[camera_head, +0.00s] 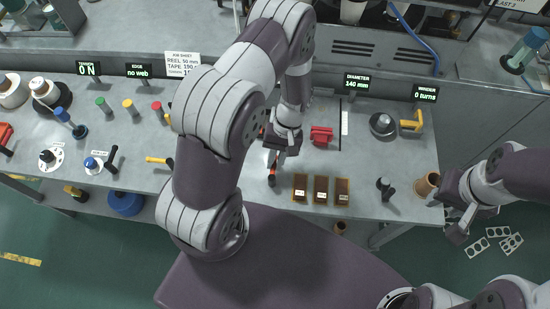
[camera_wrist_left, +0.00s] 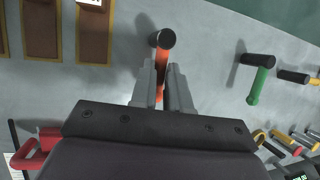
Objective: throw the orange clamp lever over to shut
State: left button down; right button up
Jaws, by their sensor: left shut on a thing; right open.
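The orange clamp lever (camera_wrist_left: 161,57) has a black round knob at its end. In the left wrist view it stands between the two grey fingers of my left gripper (camera_wrist_left: 162,78), which is shut on it. In the head view my left gripper (camera_head: 275,160) is over the bench front, left of the brown trays, with the orange lever (camera_head: 272,171) poking out below it. The clamp's base is hidden behind my gripper and arm. My right gripper (camera_head: 463,216) is open and empty beyond the bench's right end, near a tan cup (camera_head: 427,184).
Three brown trays (camera_head: 321,203) stand right of the lever. A red block (camera_head: 321,135) sits behind them. A black-knobbed post (camera_head: 385,188) stands further right. My left arm hides part of the bench. A green-and-black handle (camera_wrist_left: 260,80) shows right of the lever in the wrist view.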

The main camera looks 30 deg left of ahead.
pick_arm(q)
jog(key=shift+w+r, duration=0.15)
jog(key=shift+w, duration=0.15)
jog(key=c, duration=1.1)
grip_release()
jog(key=shift+s, duration=0.1)
jog(key=v, duration=1.2)
jog(key=shift+r, duration=0.3)
